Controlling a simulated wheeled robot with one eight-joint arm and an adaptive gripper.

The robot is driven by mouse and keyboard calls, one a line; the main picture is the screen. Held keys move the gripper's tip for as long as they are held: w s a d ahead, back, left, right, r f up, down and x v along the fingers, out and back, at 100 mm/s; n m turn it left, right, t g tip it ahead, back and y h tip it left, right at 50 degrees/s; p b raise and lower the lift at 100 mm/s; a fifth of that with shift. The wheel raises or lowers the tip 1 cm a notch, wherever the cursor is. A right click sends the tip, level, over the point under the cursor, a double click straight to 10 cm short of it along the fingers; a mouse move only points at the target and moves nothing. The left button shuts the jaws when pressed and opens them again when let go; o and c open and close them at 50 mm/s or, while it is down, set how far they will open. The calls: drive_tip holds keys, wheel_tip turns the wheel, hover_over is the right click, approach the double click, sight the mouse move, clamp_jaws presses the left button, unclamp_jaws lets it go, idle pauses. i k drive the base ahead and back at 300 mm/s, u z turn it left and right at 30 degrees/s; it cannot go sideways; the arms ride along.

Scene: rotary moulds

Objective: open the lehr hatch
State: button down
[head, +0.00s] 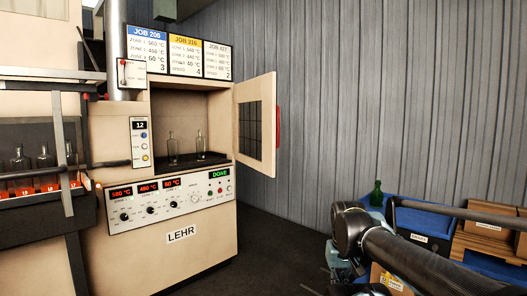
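The lehr (182,255) is a cream cabinet left of centre, with its name on the front. Its hatch door (241,115) stands swung open to the right on the opening's right side. The door has a dark gridded window and a red handle (278,127) on its free edge. Two clear bottles, one left (172,147) and one right (199,143), stand on the dark shelf inside the opening. My dark arm reaches in from the lower right, well apart from the door. My gripper cannot be made out, so its state does not show.
The lehr's control panel (148,204) shows red readouts and a green "DONE". A machine with several bottles (42,157) stands at the left. Blue bins (412,222), a green bottle (376,193) and a wooden crate (487,226) are at the right. Dark floor lies between.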

sight(262, 88)
drive_tip(key=k, duration=0.9)
drive_tip(key=u, duration=0.3)
drive_tip(key=i, duration=1.9)
drive_tip(key=z, duration=0.45)
